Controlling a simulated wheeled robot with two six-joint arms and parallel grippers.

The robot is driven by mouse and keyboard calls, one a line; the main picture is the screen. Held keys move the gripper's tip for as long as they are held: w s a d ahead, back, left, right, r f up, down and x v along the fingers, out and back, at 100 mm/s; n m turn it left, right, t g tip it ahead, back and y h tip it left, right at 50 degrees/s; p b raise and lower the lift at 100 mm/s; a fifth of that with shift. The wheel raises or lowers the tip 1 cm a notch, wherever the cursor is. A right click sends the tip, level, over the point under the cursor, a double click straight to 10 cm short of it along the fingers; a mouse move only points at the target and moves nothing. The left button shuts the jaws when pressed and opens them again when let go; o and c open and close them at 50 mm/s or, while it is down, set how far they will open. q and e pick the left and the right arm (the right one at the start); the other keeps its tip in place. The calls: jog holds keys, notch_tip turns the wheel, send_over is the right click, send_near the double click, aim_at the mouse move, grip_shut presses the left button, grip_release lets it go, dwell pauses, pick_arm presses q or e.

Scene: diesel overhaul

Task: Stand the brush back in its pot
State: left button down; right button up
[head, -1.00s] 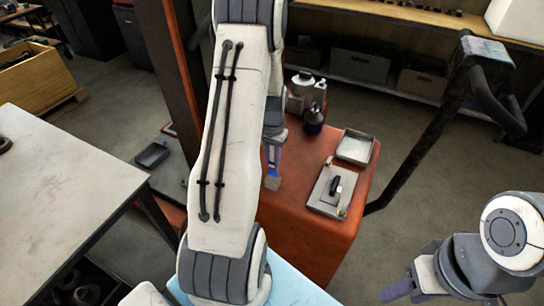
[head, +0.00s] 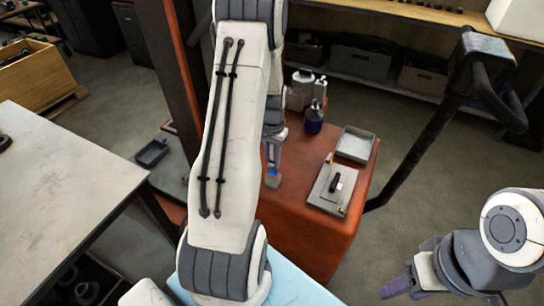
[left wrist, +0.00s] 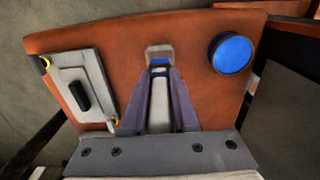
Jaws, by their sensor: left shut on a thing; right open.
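My left gripper (head: 272,158) is shut on the brush, above the orange-red cabinet top. In the left wrist view the brush (left wrist: 159,95) lies between the fingers, with a pale handle, a blue band and a grey-beige end pointing away from the gripper. In the head view its blue-and-grey end (head: 273,179) shows below the fingertips. A round container with a blue top or inside (left wrist: 232,54), perhaps the pot, stands right of the brush in the wrist view, apart from it. My left arm seems to hide it in the head view. My right gripper (head: 396,288) is open and empty at lower right.
On the cabinet top (head: 300,225) are a grey plate with a black handle (head: 334,185), an open grey tray (head: 356,145), a dark-blue bottle (head: 314,118) and white containers (head: 302,88). A black post (head: 430,120) rises at right. A pale table (head: 60,190) stands at left.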

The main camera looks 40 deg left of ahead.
aim_at(272, 165)
pick_arm(q)
jog(key=shift+f+b, duration=1.95)
jog(key=shift+f, duration=1.1)
jog(key=c, duration=0.6)
grip_release()
notch_tip(272, 165, up, 11)
jog(key=shift+f+b, duration=0.2)
jog(key=shift+b, duration=0.15)
